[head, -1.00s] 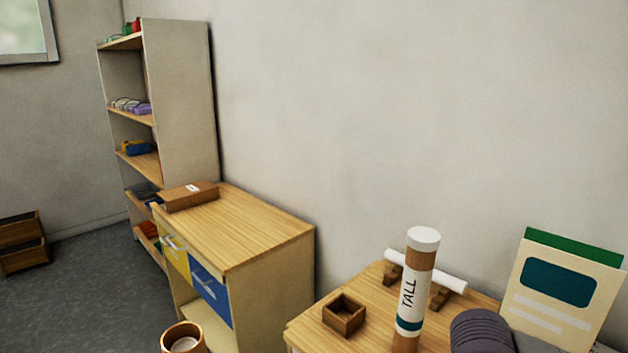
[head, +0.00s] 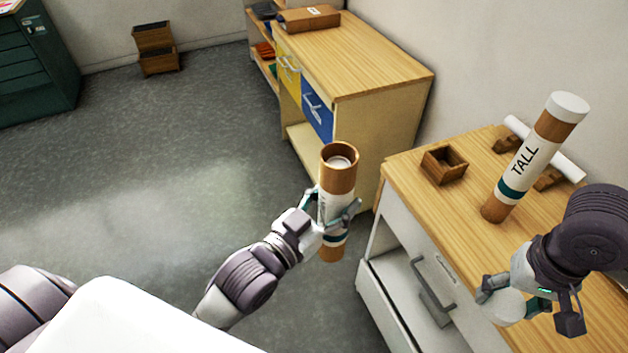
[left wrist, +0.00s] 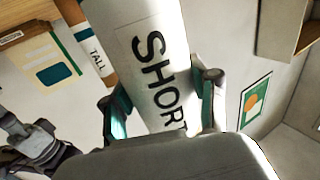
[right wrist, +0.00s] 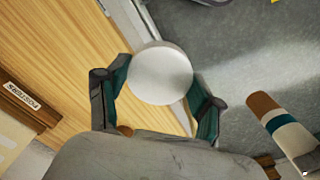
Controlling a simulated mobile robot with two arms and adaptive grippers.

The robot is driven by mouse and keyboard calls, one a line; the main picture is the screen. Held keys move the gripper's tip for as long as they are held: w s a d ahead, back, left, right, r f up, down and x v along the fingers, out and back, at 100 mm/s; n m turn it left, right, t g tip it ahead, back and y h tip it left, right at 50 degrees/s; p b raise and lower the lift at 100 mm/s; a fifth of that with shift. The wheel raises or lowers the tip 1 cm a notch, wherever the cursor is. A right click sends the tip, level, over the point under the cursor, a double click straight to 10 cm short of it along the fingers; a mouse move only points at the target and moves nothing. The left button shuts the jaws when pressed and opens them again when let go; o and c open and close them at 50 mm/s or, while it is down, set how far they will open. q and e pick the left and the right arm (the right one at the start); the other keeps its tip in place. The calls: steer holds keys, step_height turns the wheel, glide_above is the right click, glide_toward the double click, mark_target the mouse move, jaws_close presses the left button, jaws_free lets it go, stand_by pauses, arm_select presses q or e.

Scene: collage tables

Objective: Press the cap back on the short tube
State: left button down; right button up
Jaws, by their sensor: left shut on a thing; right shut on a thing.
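The short tube (head: 338,178) is brown with a white label and a dark band. My left gripper (head: 336,212) is shut around its lower part and holds it upright over the floor. Its top is open, with something white inside. In the left wrist view its label (left wrist: 155,65) reads SHORT. My right gripper (head: 526,305) is shut on a round white cap (head: 505,306), in front of the table and apart from the tube, to its lower right. The cap's round face (right wrist: 160,75) shows between the fingers in the right wrist view.
The tall tube (head: 522,170), capped white, stands on the wooden table (head: 425,200) behind my right gripper. A small wooden box (head: 444,165) and a white roll on wooden rests are near it. A drawer (head: 400,300) below stands open. A wooden cabinet (head: 370,60) is behind.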

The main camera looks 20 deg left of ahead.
arm_select(q)
steer(key=s+d+f+m+g+h, duration=0.1)
steer(key=d+m+g+h, duration=0.2)
steer(key=d, duration=0.4)
steer(key=shift+m+h, duration=0.5)
steer(key=shift+h, duration=0.7)
arm_select(e)
steer(key=w+a+r+n, duration=0.1)
steer(key=w+a+r, duration=0.2)
steer(key=a+r, duration=0.7)
steer(key=w+a+r+n, duration=0.2)
steer(key=w+a+r, duration=0.1)
steer(key=a+r, duration=0.7)
steer(key=a, duration=0.4)
steer(key=shift+n, duration=0.3)
steer(key=shift+f, duration=1.95)
